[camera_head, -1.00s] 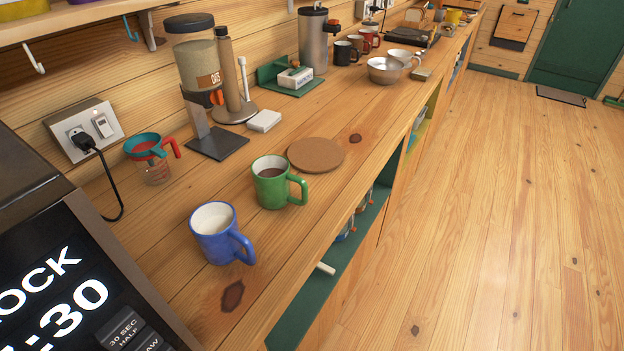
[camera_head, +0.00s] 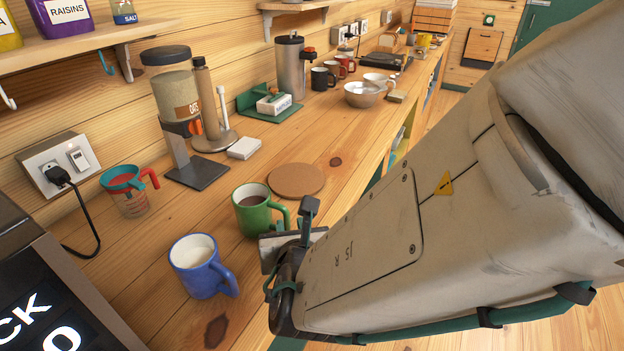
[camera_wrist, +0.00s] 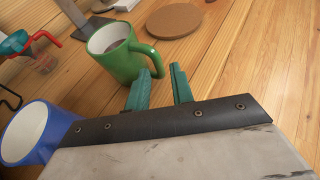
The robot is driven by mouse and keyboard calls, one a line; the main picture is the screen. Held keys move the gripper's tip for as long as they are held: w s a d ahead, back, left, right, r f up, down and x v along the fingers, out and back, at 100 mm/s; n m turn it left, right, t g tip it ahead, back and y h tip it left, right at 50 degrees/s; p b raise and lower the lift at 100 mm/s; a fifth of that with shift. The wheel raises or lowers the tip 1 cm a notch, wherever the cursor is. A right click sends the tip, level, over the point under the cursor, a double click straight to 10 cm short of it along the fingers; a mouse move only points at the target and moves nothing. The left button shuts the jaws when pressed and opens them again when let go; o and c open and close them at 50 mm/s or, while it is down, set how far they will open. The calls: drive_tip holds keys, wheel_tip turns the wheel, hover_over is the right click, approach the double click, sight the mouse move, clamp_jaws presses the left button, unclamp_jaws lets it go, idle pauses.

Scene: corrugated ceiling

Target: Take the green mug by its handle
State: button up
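The green mug (camera_head: 254,211) stands upright on the wooden counter with dark brown contents, its handle pointing right toward my arm. In the wrist view the green mug (camera_wrist: 116,52) is at upper left. Its handle (camera_wrist: 150,57) lies just beyond my fingertips, closest to the left finger. My gripper (camera_wrist: 161,70) has two teal fingers spread apart with nothing between them. In the head view my arm comes in from the right and its end hides the counter just right of the handle. Whether a finger touches the handle, I cannot tell.
A blue mug (camera_head: 200,266) with pale contents stands close in front, left of my gripper in the wrist view. A cork mat (camera_head: 296,180) lies behind the green mug. A measuring cup (camera_head: 128,190) and an oats dispenser (camera_head: 174,97) stand along the wall.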

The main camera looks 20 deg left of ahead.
sight(287, 217)
drive_tip(key=x, duration=0.7)
drive_tip(key=shift+w+a, duration=0.25)
drive_tip(key=shift+a, duration=0.15)
clamp_jaws()
